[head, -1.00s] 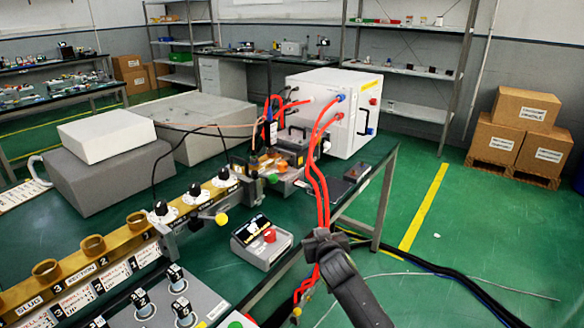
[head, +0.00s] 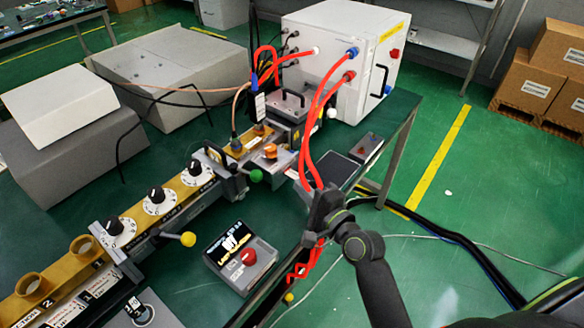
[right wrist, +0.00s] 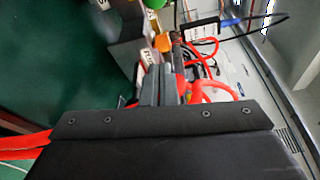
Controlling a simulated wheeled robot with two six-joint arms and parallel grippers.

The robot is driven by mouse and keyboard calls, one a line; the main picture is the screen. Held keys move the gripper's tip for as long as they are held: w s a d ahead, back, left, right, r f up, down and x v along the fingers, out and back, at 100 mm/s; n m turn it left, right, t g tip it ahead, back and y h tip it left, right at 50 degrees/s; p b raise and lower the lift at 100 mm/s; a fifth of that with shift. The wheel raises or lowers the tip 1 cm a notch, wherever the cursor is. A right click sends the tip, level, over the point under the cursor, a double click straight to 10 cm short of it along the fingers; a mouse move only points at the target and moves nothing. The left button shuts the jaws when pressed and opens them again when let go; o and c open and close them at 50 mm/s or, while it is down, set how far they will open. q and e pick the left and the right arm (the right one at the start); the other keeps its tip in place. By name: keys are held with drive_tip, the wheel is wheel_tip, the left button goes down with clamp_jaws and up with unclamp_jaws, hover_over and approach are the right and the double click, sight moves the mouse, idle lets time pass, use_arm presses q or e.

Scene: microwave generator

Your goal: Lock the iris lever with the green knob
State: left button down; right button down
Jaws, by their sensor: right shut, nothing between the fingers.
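The green knob (head: 256,176) is a small round ball beside the rail, at the near end of a dark clamp-like block (head: 228,176). It shows partly at the top edge of the right wrist view (right wrist: 154,3). The lever's finer shape is too small to tell. My right gripper (head: 318,198) is shut and empty, to the right of the green knob and apart from it, near the table's right edge. In the right wrist view, its closed fingers (right wrist: 160,84) point toward the orange part and the red cables. My left gripper is not in view.
A yellow knob (head: 188,239) sits on another lever nearer me. A control box with a red button (head: 248,257) stands in front of the rail. Red cables (head: 306,140) run from the white cabinet (head: 335,60) down behind my right gripper. An orange knob (head: 270,151) lies beyond the green one.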

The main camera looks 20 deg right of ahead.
sight(243, 172)
drive_tip(key=w+a+p, duration=0.1)
drive_tip(key=w+a, duration=0.5)
drive_tip(key=shift+w+p, duration=0.15)
drive_tip(key=shift+p, duration=0.2)
drive_tip(key=shift+a+r, duration=0.1)
drive_tip(key=shift+r, duration=0.05)
